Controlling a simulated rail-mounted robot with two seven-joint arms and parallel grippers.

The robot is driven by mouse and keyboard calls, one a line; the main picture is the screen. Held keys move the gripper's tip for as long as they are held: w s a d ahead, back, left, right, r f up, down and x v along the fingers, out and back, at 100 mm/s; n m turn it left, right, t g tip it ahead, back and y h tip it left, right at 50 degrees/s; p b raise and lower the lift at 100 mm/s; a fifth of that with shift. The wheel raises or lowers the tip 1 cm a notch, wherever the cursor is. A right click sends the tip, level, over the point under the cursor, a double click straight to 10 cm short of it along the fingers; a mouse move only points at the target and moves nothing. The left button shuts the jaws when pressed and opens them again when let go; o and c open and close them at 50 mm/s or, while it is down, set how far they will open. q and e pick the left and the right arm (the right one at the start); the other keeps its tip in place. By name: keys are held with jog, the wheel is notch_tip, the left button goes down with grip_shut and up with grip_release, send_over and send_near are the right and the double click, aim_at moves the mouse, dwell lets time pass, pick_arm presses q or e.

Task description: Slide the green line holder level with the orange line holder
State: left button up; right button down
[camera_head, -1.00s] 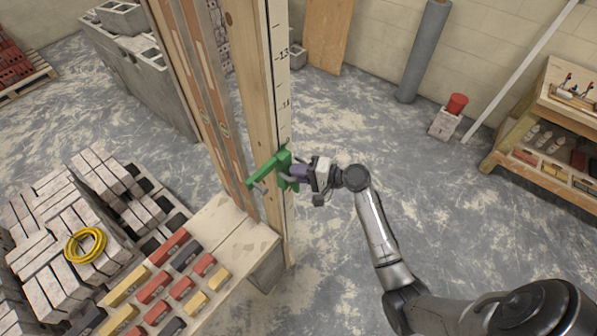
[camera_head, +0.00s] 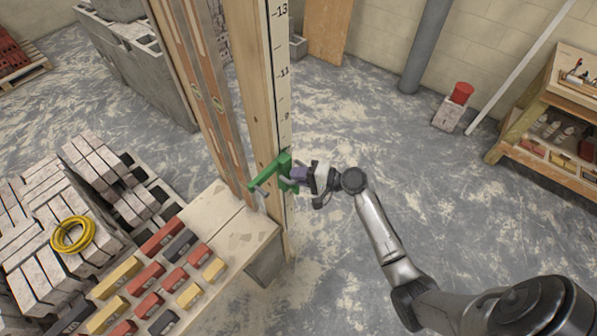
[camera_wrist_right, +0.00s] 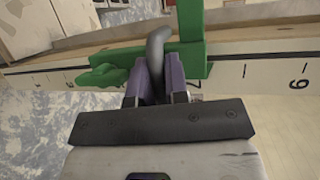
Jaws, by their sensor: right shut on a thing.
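The green line holder (camera_head: 272,172) sits around the upright wooden post with the numbered scale, low on it. In the right wrist view the green line holder (camera_wrist_right: 190,45) lies against the scale strip, close to a figure that looks like 7. My right gripper (camera_head: 299,176) is at the holder's right side. In the wrist view its purple fingers (camera_wrist_right: 158,75) are shut on the holder's grey curved handle (camera_wrist_right: 157,48). The orange line holder does not show in either view. My left gripper is not in view.
A board with coloured bricks (camera_head: 160,240) stands left of the post (camera_head: 258,100). Pale block stacks with a yellow coil (camera_head: 73,234) are further left. A workbench (camera_head: 550,120) and a red-topped block (camera_head: 452,108) stand at the right.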

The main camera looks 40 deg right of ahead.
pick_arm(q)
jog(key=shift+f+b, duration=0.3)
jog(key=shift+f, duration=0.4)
pick_arm(e)
jog(key=shift+f, duration=0.95)
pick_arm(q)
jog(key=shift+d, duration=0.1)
pick_arm(e)
jog(key=c, duration=1.1)
grip_release()
pick_arm(q)
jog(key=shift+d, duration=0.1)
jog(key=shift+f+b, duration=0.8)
jog(key=shift+b, duration=0.05)
pick_arm(e)
jog(key=shift+v, duration=6.95)
